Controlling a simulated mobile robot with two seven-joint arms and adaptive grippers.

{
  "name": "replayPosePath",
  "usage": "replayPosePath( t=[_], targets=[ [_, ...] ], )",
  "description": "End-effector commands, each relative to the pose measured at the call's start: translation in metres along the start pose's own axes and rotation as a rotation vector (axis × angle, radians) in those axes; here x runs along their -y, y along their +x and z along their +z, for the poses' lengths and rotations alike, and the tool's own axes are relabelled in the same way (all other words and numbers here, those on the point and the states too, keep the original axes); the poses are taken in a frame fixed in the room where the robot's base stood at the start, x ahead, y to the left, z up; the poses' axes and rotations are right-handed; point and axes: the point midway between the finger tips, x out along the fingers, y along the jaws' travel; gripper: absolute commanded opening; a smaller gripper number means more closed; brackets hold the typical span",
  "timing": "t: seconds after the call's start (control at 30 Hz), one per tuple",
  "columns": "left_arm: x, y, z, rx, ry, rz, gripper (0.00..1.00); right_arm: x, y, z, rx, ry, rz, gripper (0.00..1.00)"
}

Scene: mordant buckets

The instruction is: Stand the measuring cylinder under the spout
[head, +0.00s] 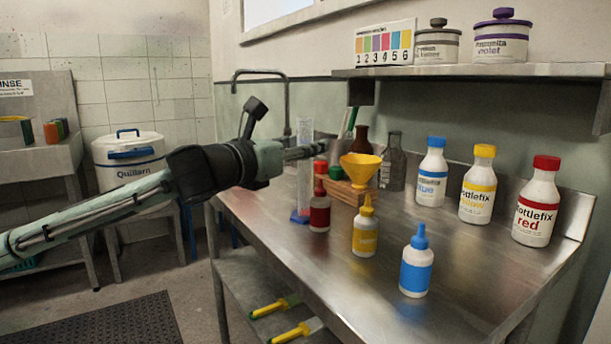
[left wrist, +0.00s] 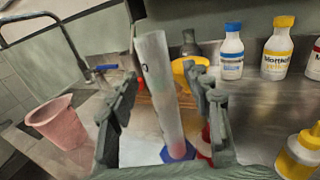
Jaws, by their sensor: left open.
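The measuring cylinder (head: 304,165) is tall and clear with a blue base, and stands on the steel bench near its left edge. In the left wrist view the cylinder (left wrist: 160,95) rises between the fingers, its blue base (left wrist: 178,153) below them. My left gripper (head: 318,152) is open at the cylinder, and in the wrist view its fingers (left wrist: 163,78) are on either side; I cannot tell if they touch. The curved spout (head: 262,72) is at the back left of the bench and also shows in the wrist view (left wrist: 40,17). My right gripper is not in view.
Red (head: 320,210), yellow (head: 365,228) and blue (head: 416,264) dropper bottles stand at the front. A yellow funnel (head: 360,168) sits in a wooden block beyond the cylinder. Several labelled bottles line the wall. A pink beaker (left wrist: 57,125) stands left of the cylinder.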

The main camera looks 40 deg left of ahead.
Motion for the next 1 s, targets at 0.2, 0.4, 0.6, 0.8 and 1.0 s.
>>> replayPosePath(
  t=[0.2,0.4,0.6,0.8,1.0],
  targets=[
    [-0.001,0.012,-0.001,-0.001,0.002,0.001,0.49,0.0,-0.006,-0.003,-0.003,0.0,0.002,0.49],
    [-0.001,0.013,-0.001,-0.001,-0.001,0.002,0.49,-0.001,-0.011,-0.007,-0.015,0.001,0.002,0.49],
    [-0.001,0.013,-0.001,-0.001,-0.001,0.001,0.3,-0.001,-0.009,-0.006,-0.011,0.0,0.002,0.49],
    [-0.001,0.013,-0.001,-0.001,-0.001,0.001,0.05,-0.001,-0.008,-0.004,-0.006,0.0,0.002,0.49],
    [-0.001,0.013,-0.001,-0.001,-0.001,0.001,0.0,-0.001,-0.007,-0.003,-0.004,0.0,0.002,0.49]
  ],
)
